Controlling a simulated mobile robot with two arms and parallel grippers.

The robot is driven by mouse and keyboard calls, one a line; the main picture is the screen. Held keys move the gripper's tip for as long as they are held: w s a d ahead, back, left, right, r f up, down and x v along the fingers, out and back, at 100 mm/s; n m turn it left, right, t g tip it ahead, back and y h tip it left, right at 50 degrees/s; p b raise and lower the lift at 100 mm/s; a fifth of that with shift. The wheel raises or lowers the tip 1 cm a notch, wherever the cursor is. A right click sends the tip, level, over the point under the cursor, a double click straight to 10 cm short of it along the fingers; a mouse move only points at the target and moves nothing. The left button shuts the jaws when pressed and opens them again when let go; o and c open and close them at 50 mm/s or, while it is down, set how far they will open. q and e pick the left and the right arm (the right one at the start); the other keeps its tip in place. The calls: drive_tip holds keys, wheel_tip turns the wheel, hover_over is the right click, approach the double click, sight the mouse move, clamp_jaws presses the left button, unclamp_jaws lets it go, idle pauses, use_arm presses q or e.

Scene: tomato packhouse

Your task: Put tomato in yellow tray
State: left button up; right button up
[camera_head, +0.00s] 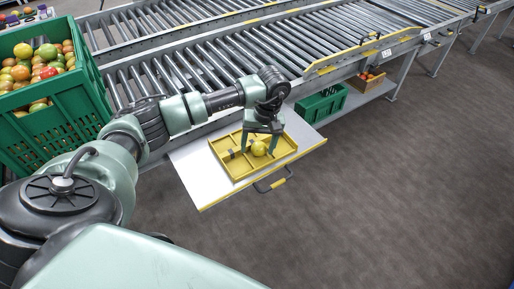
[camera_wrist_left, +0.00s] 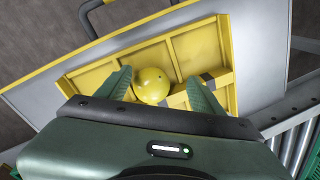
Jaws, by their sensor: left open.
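A yellow tomato (camera_head: 259,149) is at the yellow tray (camera_head: 229,171), which lies on a pale pull-out board. In the left wrist view the round yellow tomato (camera_wrist_left: 152,85) sits between the two green fingers of my left gripper (camera_wrist_left: 160,90), with the compartments of the yellow tray (camera_wrist_left: 195,45) behind it. My left gripper (camera_head: 262,140) is over the tray, pointing down, with its fingers apart on either side of the tomato. The fingers appear clear of it. The tomato's underside is hidden, so I cannot tell whether it rests on the tray floor. My right gripper is not in view.
A green crate (camera_head: 45,125) full of mixed tomatoes stands at the left. Roller conveyors (camera_head: 200,60) run behind the board (camera_head: 190,165). A smaller green crate (camera_head: 320,104) and a brown box (camera_head: 368,80) sit on a low shelf. The floor at right is clear.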

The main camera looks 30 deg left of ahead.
sight(263, 150)
use_arm(q)
wheel_tip(263, 150, up, 10)
drive_tip(key=d+p, duration=0.1)
drive_tip(key=shift+w+d+r, duration=0.15)
drive_tip(key=shift+w+r, duration=0.1)
drive_tip(key=shift+w, duration=0.2)
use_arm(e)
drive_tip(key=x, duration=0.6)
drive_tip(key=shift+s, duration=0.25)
